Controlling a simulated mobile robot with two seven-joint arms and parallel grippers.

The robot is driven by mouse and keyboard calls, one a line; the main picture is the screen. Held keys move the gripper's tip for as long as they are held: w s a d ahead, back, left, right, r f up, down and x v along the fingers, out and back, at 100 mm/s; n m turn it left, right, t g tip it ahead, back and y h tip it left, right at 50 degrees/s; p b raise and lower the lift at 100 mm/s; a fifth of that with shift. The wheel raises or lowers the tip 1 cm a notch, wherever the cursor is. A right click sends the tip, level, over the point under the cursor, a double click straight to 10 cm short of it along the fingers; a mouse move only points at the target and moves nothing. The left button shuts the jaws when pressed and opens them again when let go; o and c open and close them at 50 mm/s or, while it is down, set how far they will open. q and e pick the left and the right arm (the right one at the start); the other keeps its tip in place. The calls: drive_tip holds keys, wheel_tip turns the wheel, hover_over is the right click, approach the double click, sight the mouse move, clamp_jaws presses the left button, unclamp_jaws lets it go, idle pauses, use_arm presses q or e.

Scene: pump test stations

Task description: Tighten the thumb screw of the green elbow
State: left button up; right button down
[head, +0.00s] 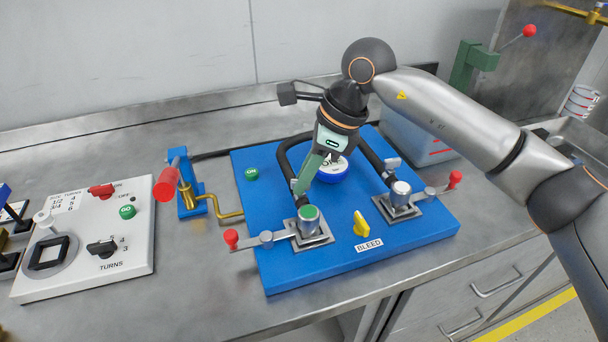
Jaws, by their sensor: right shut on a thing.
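The green elbow is a dark curved pipe (284,158) that runs down to a silver fitting with a green cap (308,213) on the blue board (285,272). My right gripper (297,187) reaches down over the board from the right, with its fingers at the lower end of this pipe. It is shut on a small light-grey piece there, which looks like the thumb screw. The fingers hide most of the screw, so I cannot tell how tight it is. My left gripper is not in view.
A second dark elbow with a white-capped fitting (400,190) stands on the right, with its own red-knobbed lever (455,179). A yellow bleed knob (361,224) sits between the fittings. A round blue-rimmed gauge (332,173) is behind. A white control panel (90,240) lies left.

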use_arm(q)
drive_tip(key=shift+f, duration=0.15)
